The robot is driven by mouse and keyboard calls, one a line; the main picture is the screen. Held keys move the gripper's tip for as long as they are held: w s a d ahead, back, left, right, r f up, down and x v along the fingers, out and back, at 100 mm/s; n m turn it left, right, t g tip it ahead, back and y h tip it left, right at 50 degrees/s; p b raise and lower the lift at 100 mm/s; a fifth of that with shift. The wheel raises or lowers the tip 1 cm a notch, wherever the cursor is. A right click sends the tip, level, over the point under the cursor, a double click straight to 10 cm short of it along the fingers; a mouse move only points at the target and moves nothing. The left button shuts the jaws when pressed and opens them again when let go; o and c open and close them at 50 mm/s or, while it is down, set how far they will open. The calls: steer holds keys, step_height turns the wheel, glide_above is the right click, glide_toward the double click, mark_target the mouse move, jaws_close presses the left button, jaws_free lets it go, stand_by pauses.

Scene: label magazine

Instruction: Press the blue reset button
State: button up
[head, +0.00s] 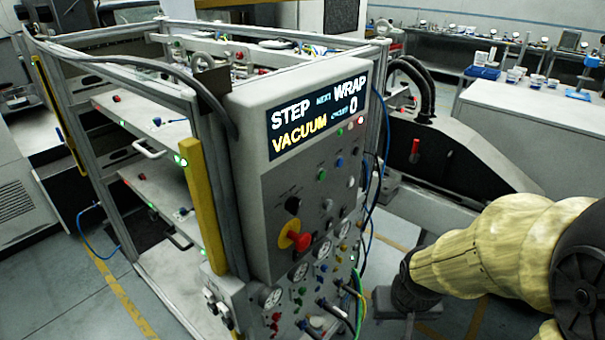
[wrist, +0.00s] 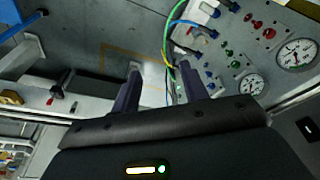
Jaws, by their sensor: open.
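A grey control panel (head: 262,185) stands upright in the head view, with a display reading STEP, WRAP and VACUUM. It carries a red mushroom knob (head: 303,241) on a yellow base, a green button (head: 321,174) and several small coloured knobs and gauges below. In the wrist view, the lower panel (wrist: 228,62) shows at upper right, with small blue, green and red fittings. My gripper (wrist: 159,70) is open and empty, its two dark fingers pointing toward the floor beside the panel. In the head view, my arm is right of the panel.
Green, yellow and blue hoses (wrist: 168,45) hang close to the fingers. A metal-framed rack (head: 150,185) with shelves stands left of the panel. A white bench (head: 530,125) is at the back right. Some floor in front of the rack is clear.

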jaws_close()
stand_by(1.6)
